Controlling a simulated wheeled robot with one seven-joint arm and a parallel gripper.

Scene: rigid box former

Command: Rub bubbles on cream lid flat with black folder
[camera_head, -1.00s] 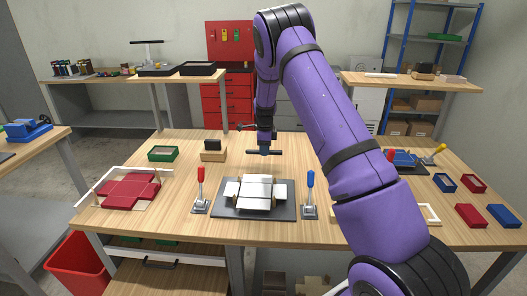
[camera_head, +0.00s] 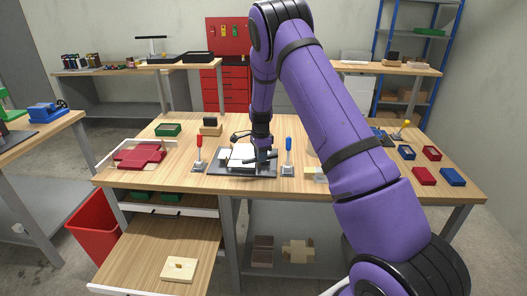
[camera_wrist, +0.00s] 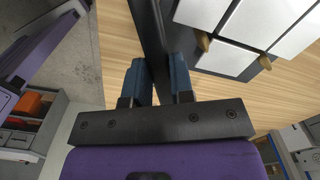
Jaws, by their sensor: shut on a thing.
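A pale, panelled piece (camera_head: 237,156) lies on the dark plate (camera_head: 228,172) at the middle of the bench. It looks like the cream lid, though it reads nearly white. Its panels (camera_wrist: 267,25) show large at the upper right of the wrist view, with small tan lumps at their edges; I cannot tell bubbles apart. My gripper (camera_head: 262,150) is low over the right part of the plate. In the wrist view its blue fingers (camera_wrist: 161,82) are shut on a dark bar, the black folder (camera_wrist: 152,28). Whether the folder touches the lid I cannot tell.
A red-handled clamp (camera_head: 199,158) and a blue-handled clamp (camera_head: 288,160) flank the plate closely. A red cross-shaped sheet (camera_head: 140,157) lies at left. Small red and blue boxes lie at right. A green tray (camera_head: 168,130) and a wooden block (camera_head: 210,130) stand behind.

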